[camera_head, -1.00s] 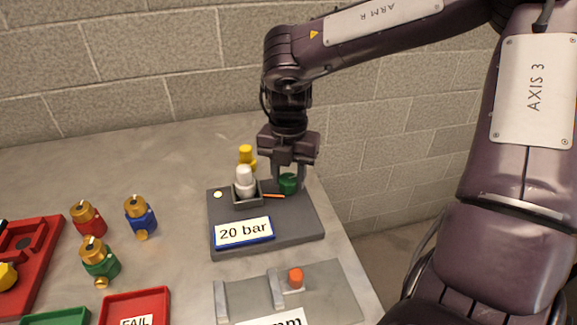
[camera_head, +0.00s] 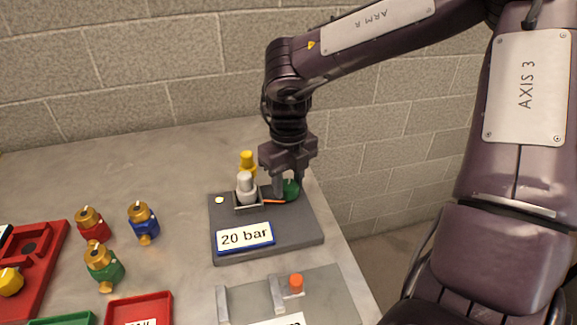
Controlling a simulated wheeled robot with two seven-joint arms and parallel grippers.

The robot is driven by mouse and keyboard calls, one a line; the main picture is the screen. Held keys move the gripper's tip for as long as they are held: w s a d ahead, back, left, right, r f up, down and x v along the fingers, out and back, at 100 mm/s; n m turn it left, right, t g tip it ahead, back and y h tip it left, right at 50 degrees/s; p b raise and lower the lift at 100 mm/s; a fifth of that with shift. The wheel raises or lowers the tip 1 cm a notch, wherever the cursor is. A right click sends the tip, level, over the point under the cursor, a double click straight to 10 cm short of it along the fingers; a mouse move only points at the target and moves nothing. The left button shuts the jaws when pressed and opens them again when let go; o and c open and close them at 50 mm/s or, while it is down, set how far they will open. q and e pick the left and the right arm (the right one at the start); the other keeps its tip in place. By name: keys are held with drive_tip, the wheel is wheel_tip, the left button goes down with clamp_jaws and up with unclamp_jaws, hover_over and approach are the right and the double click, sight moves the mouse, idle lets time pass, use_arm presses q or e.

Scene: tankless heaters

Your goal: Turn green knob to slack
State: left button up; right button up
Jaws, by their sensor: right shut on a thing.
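The green knob (camera_head: 291,189) sits at the back right of the dark grey test plate, which bears a "20 bar" label (camera_head: 245,237). My right gripper (camera_head: 284,192) points down from above and is shut on the green knob, its fingers hiding part of it. An orange pointer (camera_head: 273,201) lies just left of the knob. A white and grey fitting (camera_head: 246,188) stands in a small holder beside it, and a yellow-topped piece (camera_head: 248,162) stands behind. My left gripper is not in view.
Brass valves with red (camera_head: 91,224), blue (camera_head: 143,222) and green (camera_head: 103,265) bodies stand on the table at left. Red trays lie at left and front. A grey gauge plate with an orange knob (camera_head: 296,282) lies in front. A block wall is behind.

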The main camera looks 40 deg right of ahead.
sight(289, 184)
drive_tip(key=shift+n, duration=1.6)
drive_tip(key=o, duration=1)
wheel_tip(289, 184, up, 8)
drive_tip(key=shift+f, duration=0.1)
